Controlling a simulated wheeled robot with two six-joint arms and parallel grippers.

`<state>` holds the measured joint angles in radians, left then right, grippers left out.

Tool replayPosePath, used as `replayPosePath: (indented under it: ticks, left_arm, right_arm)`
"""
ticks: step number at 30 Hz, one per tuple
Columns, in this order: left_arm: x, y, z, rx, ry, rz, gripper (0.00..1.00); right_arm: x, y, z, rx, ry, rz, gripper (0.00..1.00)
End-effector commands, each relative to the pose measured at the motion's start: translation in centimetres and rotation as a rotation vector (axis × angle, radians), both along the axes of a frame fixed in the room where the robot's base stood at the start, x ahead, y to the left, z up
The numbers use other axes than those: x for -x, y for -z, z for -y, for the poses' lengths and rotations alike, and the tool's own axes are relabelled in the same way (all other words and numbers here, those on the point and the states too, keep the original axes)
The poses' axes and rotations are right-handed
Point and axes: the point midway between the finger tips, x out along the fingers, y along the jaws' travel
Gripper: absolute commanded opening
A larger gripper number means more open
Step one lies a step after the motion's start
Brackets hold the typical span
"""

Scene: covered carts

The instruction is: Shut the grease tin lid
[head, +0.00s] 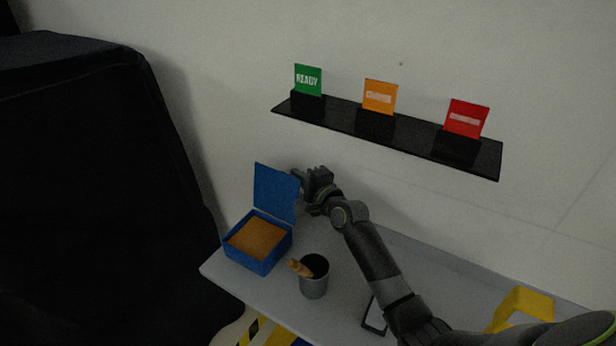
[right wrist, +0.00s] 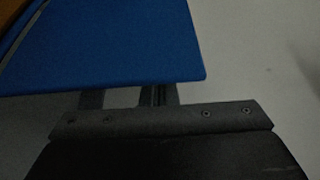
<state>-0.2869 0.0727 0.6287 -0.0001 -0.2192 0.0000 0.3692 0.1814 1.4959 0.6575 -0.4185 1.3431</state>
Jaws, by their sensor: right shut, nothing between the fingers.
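The blue grease tin (head: 262,262) stands on the left end of the grey table, with orange-brown grease inside. Its blue lid (head: 275,192) is open and stands up at the back edge of the tin. My right gripper (head: 297,174) is shut and empty at the lid's upper right edge, partly behind it. In the right wrist view the lid (right wrist: 120,45) fills the upper left and covers the ends of the fingers (right wrist: 125,97). I cannot tell whether they touch it. My left gripper is not in view.
A grey cup (head: 314,284) with a brown-handled thing in it stands right of the tin. A phone-like object (head: 375,315) and a yellow object (head: 524,304) are further right on the table (head: 345,255). A black shelf (head: 340,118) with three signs is on the wall above.

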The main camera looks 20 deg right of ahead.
Motion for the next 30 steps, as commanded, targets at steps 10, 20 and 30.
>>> replayPosePath:
  ticks: [10, 20, 30]
  left_arm:
    - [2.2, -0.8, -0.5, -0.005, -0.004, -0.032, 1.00]
    - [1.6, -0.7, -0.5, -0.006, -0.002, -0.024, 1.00]
    - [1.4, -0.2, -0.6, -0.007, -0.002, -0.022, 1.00]
  right_arm:
    - [0.9, -0.3, -1.2, -0.002, 0.000, -0.001, 0.00]
    - [0.9, -0.3, -1.2, 0.005, 0.000, 0.004, 0.00]
    - [1.0, -0.6, -1.3, 0.052, 0.000, 0.041, 0.00]
